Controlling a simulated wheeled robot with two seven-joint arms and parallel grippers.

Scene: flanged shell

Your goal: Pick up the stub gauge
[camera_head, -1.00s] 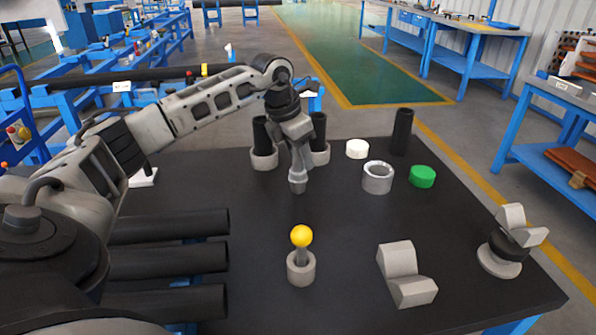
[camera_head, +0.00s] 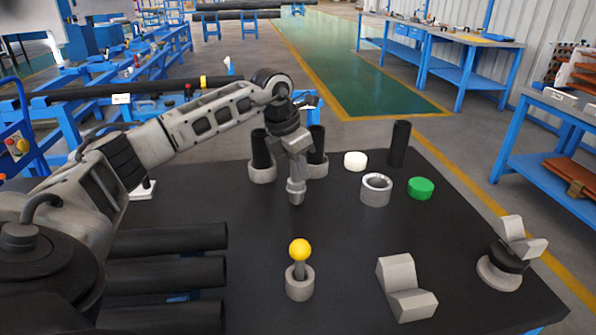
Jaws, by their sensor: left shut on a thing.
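My left gripper (camera_head: 297,172) is shut on a small grey metal piece, which I take to be the stub gauge (camera_head: 297,191). The piece hangs upright, narrow end down, over the middle of the black table (camera_head: 330,225). I cannot tell whether its lower end touches the table. Its upper part is hidden in the jaws. My right gripper is not in view.
Grey cups with black tubes (camera_head: 261,150) stand behind the gripper. To the right are a metal ring (camera_head: 376,190), a white disc (camera_head: 355,160) and a green disc (camera_head: 421,188). A yellow-ball pin (camera_head: 299,250) and a grey V-block (camera_head: 405,287) are in front.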

